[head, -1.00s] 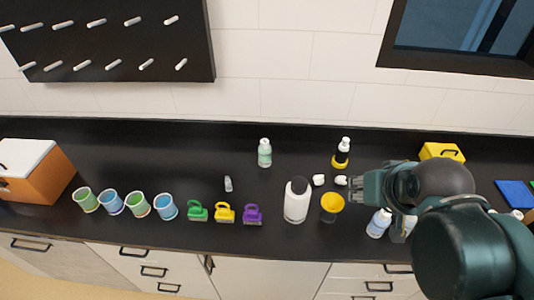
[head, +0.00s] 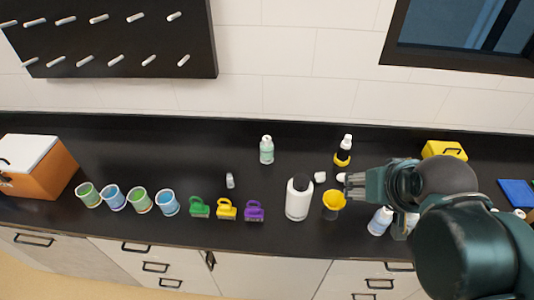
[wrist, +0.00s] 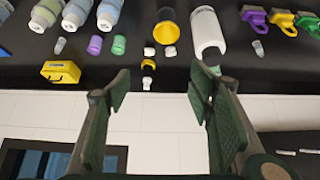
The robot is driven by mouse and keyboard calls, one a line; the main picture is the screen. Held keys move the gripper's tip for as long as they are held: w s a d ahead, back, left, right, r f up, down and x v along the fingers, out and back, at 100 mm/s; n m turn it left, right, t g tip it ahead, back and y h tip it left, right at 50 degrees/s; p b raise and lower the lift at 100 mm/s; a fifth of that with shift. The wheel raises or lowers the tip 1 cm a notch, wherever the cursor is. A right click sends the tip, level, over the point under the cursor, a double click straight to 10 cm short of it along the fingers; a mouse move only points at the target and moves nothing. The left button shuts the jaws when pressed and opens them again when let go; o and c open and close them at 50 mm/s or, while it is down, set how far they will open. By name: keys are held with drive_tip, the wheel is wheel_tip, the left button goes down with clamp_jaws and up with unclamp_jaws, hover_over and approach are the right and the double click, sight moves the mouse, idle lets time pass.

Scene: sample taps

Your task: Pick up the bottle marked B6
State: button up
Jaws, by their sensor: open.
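No B6 marking is readable, so I cannot tell which bottle it is. Blue-and-white bottles stand at the counter's right; one (head: 380,221) shows beside my arm in the head view, and others are partly hidden. In the wrist view several line the top left, including one bottle (wrist: 75,14) with a pale blue body. A pale green bottle (head: 266,151) stands alone at the back. A large white bottle (head: 299,200) with a dark top stands near the front. My gripper (head: 346,186) is open above the counter near the yellow funnel; its spread fingers (wrist: 158,88) hold nothing.
The yellow funnel (head: 334,200) and a black-and-yellow bottle (head: 343,151) stand close to my gripper. Small white caps (head: 320,177) lie nearby. Coloured clips (head: 227,209) and cups (head: 139,201) fill the left front. The back left counter is clear.

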drive_tip(key=shift+w, duration=0.1)
drive_tip(key=n+g+b, duration=0.1)
drive_tip(key=n+g, duration=0.5)
drive_tip(key=n, duration=0.6)
hover_over(269, 138)
drive_tip(key=s+d, duration=0.7)
drive_tip(key=d, duration=0.1)
wheel_tip(269, 138, down, 10)
drive_tip(key=w+a+f+n, duration=0.1)
drive_tip(key=w+a+f, duration=0.1)
drive_tip(key=f, duration=0.2)
drive_tip(key=w+a+f+n, duration=0.1)
drive_tip(key=w+a+f, duration=0.1)
drive_tip(key=a+f, duration=0.1)
drive_tip(key=w+a+f+n+g, duration=0.1)
drive_tip(key=w+a+f, duration=0.1)
drive_tip(key=f, duration=0.3)
drive_tip(key=shift+w+a+f+b, duration=0.15)
drive_tip(key=shift+w+a+b, duration=0.25)
drive_tip(key=shift+a, duration=0.15)
drive_tip(key=shift+w+a+f+n, duration=0.15)
drive_tip(key=shift+a+f+n, duration=0.25)
drive_tip(key=shift+f, duration=0.25)
drive_tip(key=shift+f, duration=0.1)
drive_tip(key=shift+f, duration=1.2)
